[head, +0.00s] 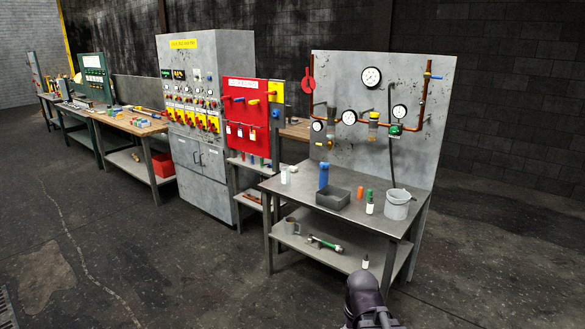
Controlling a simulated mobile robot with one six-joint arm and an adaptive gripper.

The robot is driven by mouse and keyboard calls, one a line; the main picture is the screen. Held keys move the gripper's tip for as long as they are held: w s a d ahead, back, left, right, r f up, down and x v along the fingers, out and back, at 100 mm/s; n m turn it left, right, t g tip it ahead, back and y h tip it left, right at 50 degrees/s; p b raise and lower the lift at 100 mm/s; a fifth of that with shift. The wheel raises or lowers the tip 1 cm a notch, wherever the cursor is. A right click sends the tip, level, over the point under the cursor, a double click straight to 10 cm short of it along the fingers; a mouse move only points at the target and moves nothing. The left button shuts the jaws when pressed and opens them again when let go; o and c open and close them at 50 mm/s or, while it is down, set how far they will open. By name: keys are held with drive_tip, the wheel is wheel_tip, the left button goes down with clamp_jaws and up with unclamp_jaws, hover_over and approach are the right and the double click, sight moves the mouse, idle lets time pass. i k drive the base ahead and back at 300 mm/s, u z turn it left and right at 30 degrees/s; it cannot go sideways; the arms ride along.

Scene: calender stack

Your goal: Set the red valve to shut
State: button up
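A red valve part (308,86) sits at the upper left of the grey pipe panel (425,85), by the left copper pipe (312,112). It looks like a round red body with a narrower piece standing up from it. At this distance I cannot tell its setting. A green valve (395,130) and a blue handle (433,76) are on the same pipework. A dark, rounded part of my own arm shows at the bottom, in front of the bench and well away from the panel. My gripper's fingers do not show.
The steel bench (290,188) below the panel holds a dark tray (332,198), a blue bottle (323,175) and a grey bucket (397,206). A red lockout board (245,108) and a grey control cabinet (210,165) stand left. Floor (190,265) in front is open.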

sight(308, 80)
drive_tip(key=u, duration=0.1)
drive_tip(key=i, duration=2)
drive_tip(key=u, duration=0.2)
drive_tip(key=i, duration=1.2)
drive_tip(key=u, duration=0.15)
